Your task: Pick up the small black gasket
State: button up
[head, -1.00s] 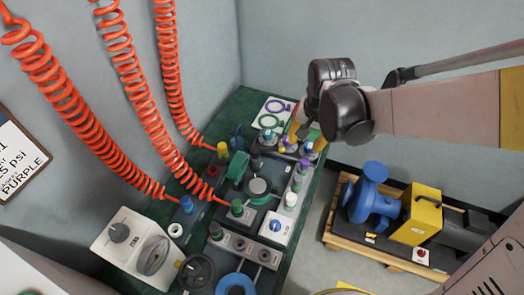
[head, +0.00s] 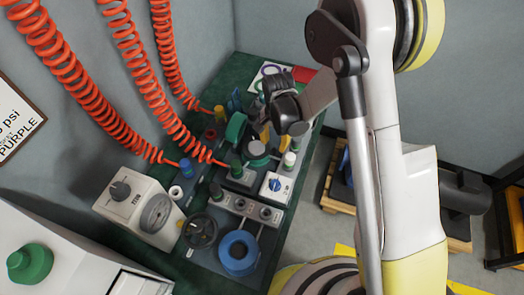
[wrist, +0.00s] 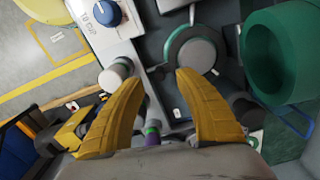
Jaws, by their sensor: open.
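I cannot pick out the small black gasket for sure in either view. My gripper (wrist: 161,77) shows two yellow fingers spread apart in the wrist view, with nothing held between them. Beyond the fingertips are a grey round clamp part (wrist: 196,50) and a white knob (wrist: 116,74). A large green ring-shaped part (wrist: 284,55) stands at the right. In the head view my gripper (head: 260,133) hangs over the far part of the test rig, and my arm hides much of what lies around it.
The crowded bench holds a blue ring (head: 238,251), a dark round dial (head: 201,231), a white box with a blue knob (head: 276,187) and a grey-white gauge box (head: 135,205). Red coiled hoses (head: 130,75) hang at the left. A pallet (head: 334,190) stands on the floor to the right.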

aim_at(274, 149)
jog(key=f+b, duration=0.1)
jog(key=f, duration=0.1)
jog(key=f+b, duration=0.1)
jog(key=f, duration=0.2)
jog(key=shift+w+d+b, duration=0.15)
jog(key=shift+w+b, duration=0.05)
jog(key=shift+b, duration=0.2)
jog(key=shift+r, duration=0.1)
jog(key=shift+c, duration=0.5)
grip_shut()
